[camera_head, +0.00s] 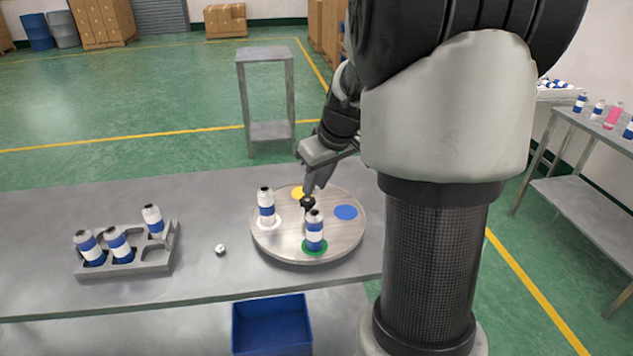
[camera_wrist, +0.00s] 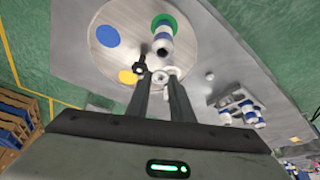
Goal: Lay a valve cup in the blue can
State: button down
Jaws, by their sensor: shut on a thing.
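My gripper (camera_wrist: 159,78) is shut on a small pale, ring-like thing, the valve cup (camera_wrist: 160,77), held above the round turntable (camera_head: 345,244). The cup is hard to make out in the head view, where my gripper (camera_head: 309,192) is over the far middle of the turntable. One blue-and-white can (camera_head: 315,232) stands upright on the green spot, and another (camera_head: 266,208) on the white spot. The blue spot (camera_head: 346,212) is bare. In the wrist view the green-spot can (camera_wrist: 162,45) lies beyond my fingertips; the white spot is partly hidden by a finger.
A black knob (camera_wrist: 140,68) is close to my fingertips. A small white piece (camera_head: 220,249) lies on the table. A grey rack (camera_head: 130,269) holds three tilted cans at left. A blue bin (camera_head: 272,325) is below the front edge. The yellow spot (camera_wrist: 127,76) looks bare.

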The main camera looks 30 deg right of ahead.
jog(key=b, duration=0.3)
send_over(311, 211)
jog(key=s, duration=0.2)
jog(key=f, duration=0.5)
jog(key=shift+d, duration=0.25)
jog(key=shift+f+b, duration=0.3)
jog(key=shift+b, duration=0.15)
jog(key=shift+b, duration=0.65)
dwell(0.6)
dwell(0.4)
jog(key=c, duration=0.9)
grip_release()
jog(key=shift+r, duration=0.15)
jog(key=shift+r+p, duration=2.15)
jog(key=shift+r, duration=1.25)
